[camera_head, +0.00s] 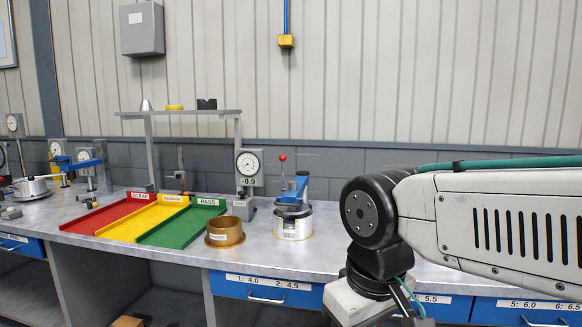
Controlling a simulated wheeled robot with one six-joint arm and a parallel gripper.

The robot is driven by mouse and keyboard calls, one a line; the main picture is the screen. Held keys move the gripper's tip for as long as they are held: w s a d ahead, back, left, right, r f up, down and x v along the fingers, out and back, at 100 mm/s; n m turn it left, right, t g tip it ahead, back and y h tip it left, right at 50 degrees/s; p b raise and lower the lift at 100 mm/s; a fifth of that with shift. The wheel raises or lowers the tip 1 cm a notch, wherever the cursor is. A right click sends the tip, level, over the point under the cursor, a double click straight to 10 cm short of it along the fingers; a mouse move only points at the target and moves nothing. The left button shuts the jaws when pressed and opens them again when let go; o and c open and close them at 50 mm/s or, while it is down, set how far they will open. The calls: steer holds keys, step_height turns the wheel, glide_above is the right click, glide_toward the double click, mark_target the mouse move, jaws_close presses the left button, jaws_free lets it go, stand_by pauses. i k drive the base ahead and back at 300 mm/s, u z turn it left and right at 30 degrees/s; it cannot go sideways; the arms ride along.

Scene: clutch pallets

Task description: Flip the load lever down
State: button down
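The load lever (282,171) is a thin rod with a red ball knob on top. It stands roughly upright at the left side of a blue clamp fixture (297,190). The fixture sits on a silver round drum (293,225) on the workbench. My arm comes in from the right and its wrist bends down in front of the bench, to the right of the drum. My gripper's fingers are not visible; they are hidden or below the lower edge. Nothing of mine touches the lever.
A dial gauge reading -0.9 (249,168) and a brass cup (225,231) stand left of the drum. Red (104,214), yellow (143,216) and green (182,222) trays lie farther left. Blue drawers (266,289) line the bench front. A yellow-ended hanging tool (286,41) is above.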

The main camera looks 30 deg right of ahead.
mark_target(283, 158)
steer(key=z, duration=0.3)
steer(key=i, duration=1.3)
steer(key=u, duration=0.1)
